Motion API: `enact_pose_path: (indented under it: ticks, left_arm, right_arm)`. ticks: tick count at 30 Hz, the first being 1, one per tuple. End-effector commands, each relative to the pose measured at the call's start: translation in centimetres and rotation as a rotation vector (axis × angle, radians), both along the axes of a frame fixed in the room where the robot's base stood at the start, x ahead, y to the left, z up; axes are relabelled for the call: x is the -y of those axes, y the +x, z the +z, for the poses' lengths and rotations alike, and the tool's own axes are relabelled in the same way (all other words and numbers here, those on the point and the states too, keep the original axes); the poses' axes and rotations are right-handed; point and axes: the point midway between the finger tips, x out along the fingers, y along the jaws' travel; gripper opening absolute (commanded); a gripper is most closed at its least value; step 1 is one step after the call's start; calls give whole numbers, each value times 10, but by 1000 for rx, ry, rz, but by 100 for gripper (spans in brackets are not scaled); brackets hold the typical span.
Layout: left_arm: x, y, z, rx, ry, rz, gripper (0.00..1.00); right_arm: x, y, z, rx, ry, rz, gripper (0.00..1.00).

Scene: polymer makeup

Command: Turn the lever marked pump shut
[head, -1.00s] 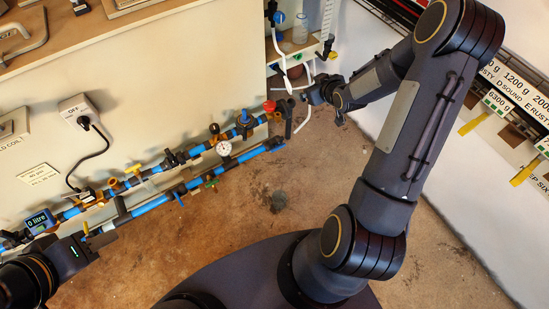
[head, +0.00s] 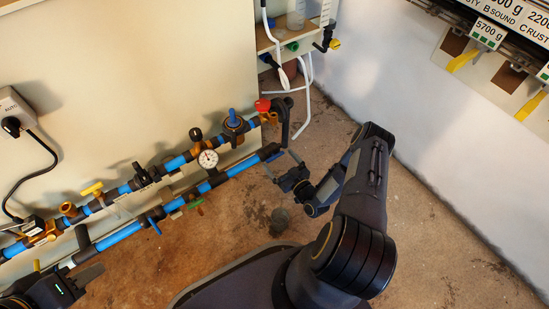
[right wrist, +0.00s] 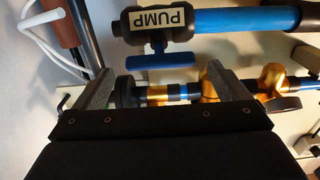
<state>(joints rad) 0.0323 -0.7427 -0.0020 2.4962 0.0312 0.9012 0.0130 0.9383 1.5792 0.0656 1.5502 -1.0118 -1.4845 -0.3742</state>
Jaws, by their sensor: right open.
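The lever marked PUMP (right wrist: 160,62) is a blue bar in the right wrist view, on a black valve body with a PUMP label (right wrist: 158,18). The bar lies parallel to the blue pipe. My right gripper (right wrist: 163,72) is open and empty, one fingertip toward each end of the bar; I cannot tell whether either touches. In the head view my right gripper (head: 283,165) is beside the black valve (head: 269,152) at the lower pipe's right end; the lever is not clear there. My left gripper (head: 65,277) is at the lower left, its jaw opening unclear.
Two blue pipes run along the cabinet with a gauge (head: 208,159), a red handle (head: 263,105), a blue knob (head: 233,118), a green handle (head: 195,204) and a yellow lever (head: 92,189). White hoses (head: 306,95) hang behind. The brown floor (head: 240,215) is mostly free.

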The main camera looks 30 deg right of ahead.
Motion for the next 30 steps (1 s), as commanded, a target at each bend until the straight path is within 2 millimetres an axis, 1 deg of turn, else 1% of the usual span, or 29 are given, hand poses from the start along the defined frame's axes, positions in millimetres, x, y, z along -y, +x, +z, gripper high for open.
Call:
enact_pose_path:
  ticks: [1,3,7,11,17,18,28,30]
  left_arm:
    - [0,0,-7,0,0,0,36]
    - [0,0,-10,0,0,0,36]
    - [0,0,-14,0,0,0,36]
    - [0,0,-15,0,0,0,36]
    - [0,0,-14,0,0,0,36]
    - [0,0,-14,0,0,0,36]
    - [0,0,-14,0,0,0,36]
    - [0,0,-14,0,0,0,36]
  right_arm:
    - [-1,9,-3,3,-1,3,95]
    - [-2,19,-2,2,-1,1,95]
    - [-3,33,-1,0,-1,2,95]
    - [-3,38,-1,-2,0,0,95]
    - [-3,39,0,-2,1,0,95]
    - [-3,39,0,-2,1,0,93]
    - [-3,38,0,-3,1,0,50]
    - [-3,38,0,-3,1,0,50]
